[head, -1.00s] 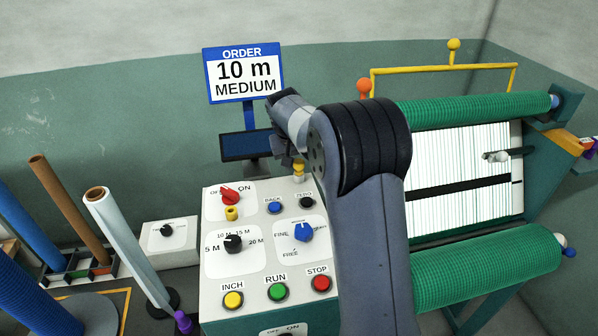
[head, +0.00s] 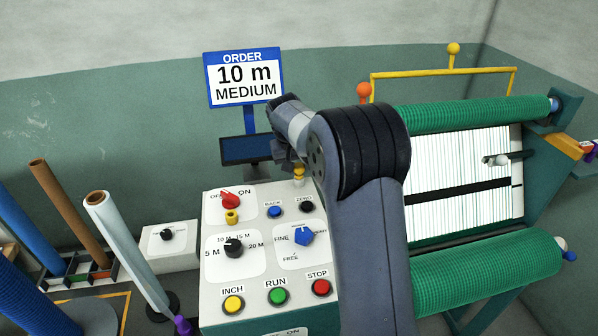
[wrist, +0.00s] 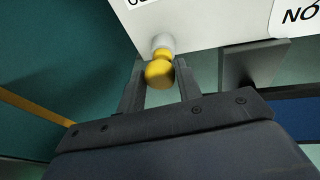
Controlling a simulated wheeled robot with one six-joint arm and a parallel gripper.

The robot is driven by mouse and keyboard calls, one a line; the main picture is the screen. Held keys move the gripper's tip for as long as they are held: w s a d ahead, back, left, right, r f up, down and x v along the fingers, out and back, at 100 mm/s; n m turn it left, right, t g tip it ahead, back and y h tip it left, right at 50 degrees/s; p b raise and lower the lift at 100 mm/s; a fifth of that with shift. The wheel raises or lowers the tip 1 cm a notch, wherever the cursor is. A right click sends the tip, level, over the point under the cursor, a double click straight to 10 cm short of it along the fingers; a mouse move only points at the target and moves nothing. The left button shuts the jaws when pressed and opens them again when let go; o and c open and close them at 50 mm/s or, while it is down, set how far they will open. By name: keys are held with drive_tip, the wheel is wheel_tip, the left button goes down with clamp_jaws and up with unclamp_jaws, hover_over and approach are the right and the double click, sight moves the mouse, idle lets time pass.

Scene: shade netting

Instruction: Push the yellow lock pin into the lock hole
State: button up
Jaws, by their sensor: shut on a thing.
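The yellow lock pin (wrist: 160,73) shows a round yellow head between the two fingers of my gripper (wrist: 159,84) in the wrist view. My gripper is shut on it. The pin's far end meets a pale round holder (wrist: 163,42) at the console's edge. In the head view the pin (head: 299,169) stands upright at the console's back edge, behind the ZERO button, and my gripper (head: 285,153) is partly hidden by my arm. A yellow collar (head: 232,216) sits below the red OFF/ON switch; I cannot tell whether it is the lock hole.
The console (head: 214,279) carries knobs and several buttons. A monitor (head: 244,149) and an order sign reading 10 m MEDIUM (head: 244,80) stand behind it. Green netting rolls (head: 487,268) are at right. Tall rolls (head: 125,245) stand at left.

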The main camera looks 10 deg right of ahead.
sight(298, 166)
clamp_jaws()
drive_tip(key=shift+r+p, duration=0.75)
drive_tip(key=shift+r, duration=0.1)
drive_tip(key=shift+r+p, duration=1.4)
drive_tip(key=shift+r, duration=0.45)
drive_tip(key=shift+r+p, duration=1.4)
drive_tip(key=shift+r, duration=0.6)
